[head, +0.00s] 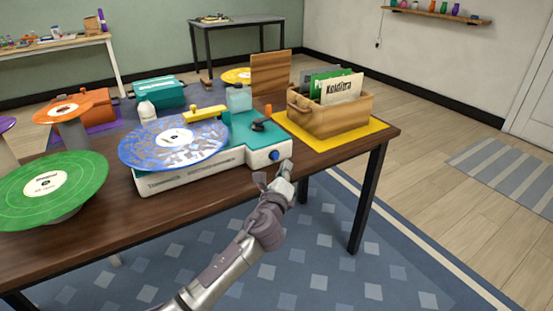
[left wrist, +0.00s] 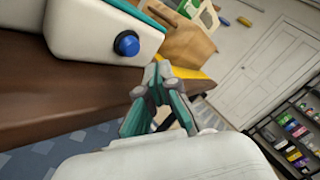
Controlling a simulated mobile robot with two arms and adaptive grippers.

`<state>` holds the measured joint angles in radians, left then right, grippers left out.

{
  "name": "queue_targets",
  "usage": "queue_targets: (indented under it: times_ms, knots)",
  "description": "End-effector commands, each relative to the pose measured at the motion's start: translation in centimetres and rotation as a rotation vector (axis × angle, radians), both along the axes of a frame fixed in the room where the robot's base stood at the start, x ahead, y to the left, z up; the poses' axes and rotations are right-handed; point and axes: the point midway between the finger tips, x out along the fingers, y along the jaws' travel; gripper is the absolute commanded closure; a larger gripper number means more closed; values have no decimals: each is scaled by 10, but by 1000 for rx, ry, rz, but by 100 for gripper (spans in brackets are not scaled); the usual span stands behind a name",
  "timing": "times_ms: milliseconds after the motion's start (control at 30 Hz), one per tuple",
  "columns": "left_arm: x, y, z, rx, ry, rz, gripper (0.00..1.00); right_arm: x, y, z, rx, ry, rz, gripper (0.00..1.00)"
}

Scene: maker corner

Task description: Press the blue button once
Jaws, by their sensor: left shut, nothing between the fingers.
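The blue button (head: 274,155) sits on the front face of the teal-and-white record player (head: 200,172), near its right end. In the left wrist view the blue button (left wrist: 127,43) is a round knob on the white front of the player (left wrist: 85,35). A blue patterned record (head: 150,150) lies on the player. My left gripper (head: 286,166) is shut and empty, just in front and to the right of the button. In the left wrist view its fingertips (left wrist: 158,72) are below and right of the button, apart from it. My right gripper is not in view.
A wooden crate of records (head: 325,118) stands on a yellow mat (head: 368,134) behind the player's right end. A green record (head: 75,190) on a stand is at the left. The table's front edge runs just below the player. Floor in front is clear.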

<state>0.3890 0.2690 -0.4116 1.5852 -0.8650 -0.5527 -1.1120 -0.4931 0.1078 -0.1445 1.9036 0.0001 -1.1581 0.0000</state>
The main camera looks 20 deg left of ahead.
Motion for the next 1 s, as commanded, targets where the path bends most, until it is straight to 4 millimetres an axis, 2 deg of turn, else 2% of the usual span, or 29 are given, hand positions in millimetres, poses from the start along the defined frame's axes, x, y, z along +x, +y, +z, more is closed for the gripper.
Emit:
queue_targets:
  times_ms: [233, 1000]
  knots:
    - [9, 12, 0, 0, 0, 0, 100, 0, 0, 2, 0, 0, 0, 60]
    - [10, 13, 0, -1, 0, 0, 100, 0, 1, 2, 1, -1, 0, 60]
